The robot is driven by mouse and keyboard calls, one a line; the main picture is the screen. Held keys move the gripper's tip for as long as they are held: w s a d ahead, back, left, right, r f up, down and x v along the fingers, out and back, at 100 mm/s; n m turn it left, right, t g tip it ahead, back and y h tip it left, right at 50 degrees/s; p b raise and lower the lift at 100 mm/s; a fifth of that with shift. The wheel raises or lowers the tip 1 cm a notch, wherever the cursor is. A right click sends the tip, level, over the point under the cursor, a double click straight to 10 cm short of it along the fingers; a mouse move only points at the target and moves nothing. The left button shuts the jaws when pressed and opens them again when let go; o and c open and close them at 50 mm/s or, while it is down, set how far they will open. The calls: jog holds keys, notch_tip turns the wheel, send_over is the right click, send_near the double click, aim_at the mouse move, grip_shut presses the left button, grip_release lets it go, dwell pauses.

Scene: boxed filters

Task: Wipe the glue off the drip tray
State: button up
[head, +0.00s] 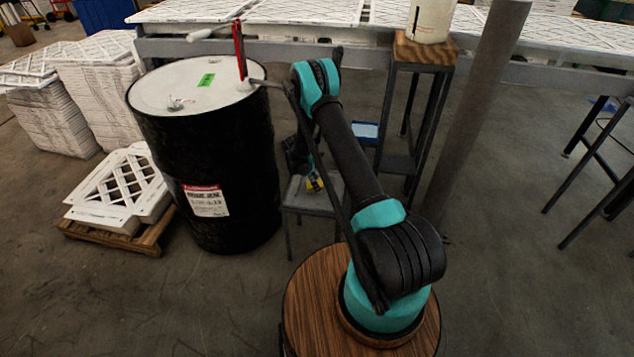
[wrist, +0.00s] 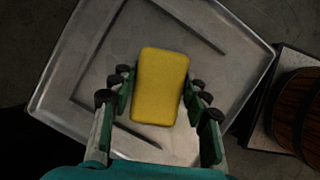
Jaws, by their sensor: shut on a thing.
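A yellow sponge (wrist: 160,87) is held between the fingers of my gripper (wrist: 158,80), which is shut on it in the wrist view. The grey metal drip tray (wrist: 236,72) lies beneath the sponge, with a raised rim. Dark narrow strips show on the tray at its upper right and lower left; I cannot tell whether they are glue or shadow. In the head view my gripper (head: 313,183) is low over the tray on a small stand (head: 318,203), mostly behind my arm. I cannot tell whether the sponge touches the tray.
A black drum (head: 225,150) with a red tool on top stands left of the tray. A metal stand (head: 400,130) with a wooden top bears a white container (head: 430,20) behind. A grey post (head: 475,110) rises at right. Stacked filters (head: 105,90) fill the left.

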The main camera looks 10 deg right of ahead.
jog(key=shift+s+a, duration=0.35)
jog(key=shift+s, duration=0.8)
jog(key=shift+s+a, duration=0.4)
jog(key=shift+s, duration=0.7)
jog(key=shift+s+a, duration=0.35)
jog(key=shift+s, duration=0.8)
jog(key=shift+w+d, duration=0.55)
jog(key=shift+w, duration=1.2)
jog(key=shift+w+d, duration=0.6)
jog(key=shift+w, duration=1.1)
jog(key=shift+w+d, duration=0.55)
jog(key=shift+w, duration=1.2)
jog(key=shift+r, duration=2.95)
notch_tip(320, 180, up, 3)
jog(key=shift+s+a, duration=0.1)
